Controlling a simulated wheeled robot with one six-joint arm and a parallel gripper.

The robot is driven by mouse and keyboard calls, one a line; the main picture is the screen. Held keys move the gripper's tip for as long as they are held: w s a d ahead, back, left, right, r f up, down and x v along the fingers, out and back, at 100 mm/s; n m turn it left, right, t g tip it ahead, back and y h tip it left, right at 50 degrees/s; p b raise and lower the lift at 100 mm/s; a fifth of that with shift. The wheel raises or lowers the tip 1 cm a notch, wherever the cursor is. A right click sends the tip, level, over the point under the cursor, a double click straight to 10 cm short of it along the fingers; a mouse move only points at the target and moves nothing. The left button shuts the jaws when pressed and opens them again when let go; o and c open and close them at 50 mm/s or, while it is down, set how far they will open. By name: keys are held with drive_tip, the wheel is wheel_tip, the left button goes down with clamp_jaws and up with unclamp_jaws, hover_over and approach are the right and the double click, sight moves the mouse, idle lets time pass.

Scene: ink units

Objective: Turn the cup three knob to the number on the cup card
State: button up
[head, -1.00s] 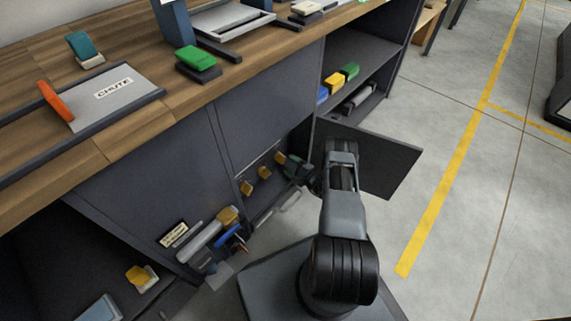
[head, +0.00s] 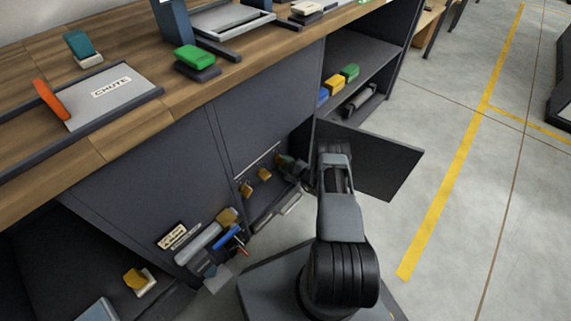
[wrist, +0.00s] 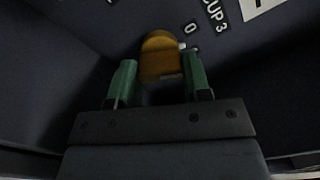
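In the wrist view the yellow cup three knob (wrist: 160,57) stands out from a dark panel, with a "0" mark and a "CUP 3" label (wrist: 215,14) at its upper right. My gripper (wrist: 159,78) has green fingertips spread on either side of the knob's near end, with a narrow gap at the left; contact at the right is unclear.
An open dark cabinet door (head: 372,165) stands close to the right of my arm. A tray of tools (head: 200,242) lies low at left, near the knob panel. The wooden counter (head: 130,125) is above.

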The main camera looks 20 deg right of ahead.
drive_tip(key=c, duration=0.4)
drive_tip(key=shift+m, duration=0.3)
drive_tip(key=shift+f+m+b, duration=0.15)
drive_tip(key=shift+m+b, duration=0.7)
drive_tip(key=shift+m, duration=0.15)
drive_tip(key=m+b, duration=0.1)
drive_tip(key=m, duration=0.2)
drive_tip(key=shift+m+b, duration=0.3)
drive_tip(key=m+b, duration=0.2)
drive_tip(key=m, duration=0.4)
drive_tip(key=shift+m, duration=0.4)
drive_tip(key=o, duration=0.9)
